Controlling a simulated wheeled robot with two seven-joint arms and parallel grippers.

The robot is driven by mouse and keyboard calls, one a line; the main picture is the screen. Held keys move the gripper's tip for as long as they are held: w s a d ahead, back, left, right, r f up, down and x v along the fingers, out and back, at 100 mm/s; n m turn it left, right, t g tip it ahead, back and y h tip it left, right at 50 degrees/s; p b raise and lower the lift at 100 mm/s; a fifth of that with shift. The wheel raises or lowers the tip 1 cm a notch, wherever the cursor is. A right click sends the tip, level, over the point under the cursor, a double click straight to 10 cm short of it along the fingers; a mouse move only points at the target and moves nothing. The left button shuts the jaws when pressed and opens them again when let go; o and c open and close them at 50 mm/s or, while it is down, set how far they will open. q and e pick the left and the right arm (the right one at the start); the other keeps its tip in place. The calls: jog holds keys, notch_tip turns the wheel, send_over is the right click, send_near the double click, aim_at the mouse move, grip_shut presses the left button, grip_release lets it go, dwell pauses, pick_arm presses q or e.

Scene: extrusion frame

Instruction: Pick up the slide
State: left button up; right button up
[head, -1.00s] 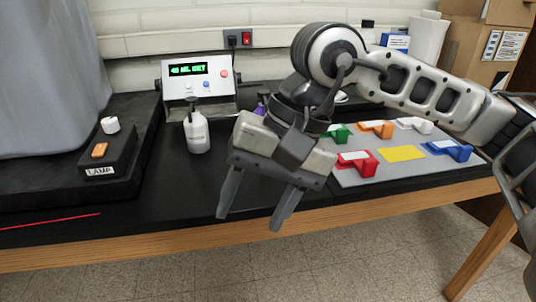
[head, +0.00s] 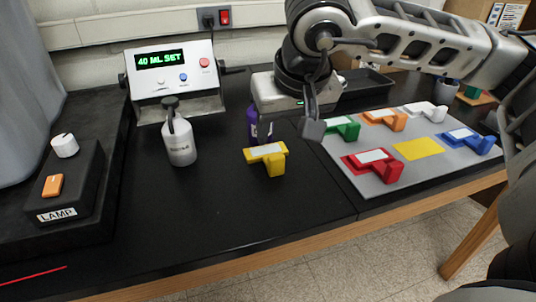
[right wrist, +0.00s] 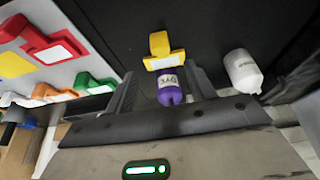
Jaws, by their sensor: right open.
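A yellow piece (head: 268,158) with a flat white plate on its top lies on the black bench, off the grey mat. In the right wrist view, the yellow piece (right wrist: 160,48) shows beyond my fingertips. This is the likeliest slide, though similar coloured pieces lie on the mat. My right gripper (head: 312,126) is open, above and behind the yellow piece in the head view and apart from it. In the right wrist view, its fingers (right wrist: 162,76) flank a purple dye bottle (right wrist: 171,86); I cannot tell how far below them it stands. My left gripper is not in view.
The grey mat (head: 352,174) holds red, green, orange, white and blue pieces and a bare yellow patch (head: 418,149). A white bottle (head: 179,140) stands before a display box (head: 172,70). A lamp switch box (head: 70,182) is at left. The front bench is clear.

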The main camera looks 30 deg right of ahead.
aim_at(277, 158)
jog(key=x, duration=0.4)
jog(key=shift+w+f, duration=0.1)
jog(key=shift+f, duration=0.05)
jog(key=x, duration=0.5)
jog(key=shift+s+a+f+p, duration=0.15)
jog(key=shift+s+f+p, duration=0.1)
jog(key=shift+p, duration=0.05)
jog(key=c, duration=1.1)
jog(key=shift+c, duration=0.2)
jog(key=shift+s+r, duration=0.15)
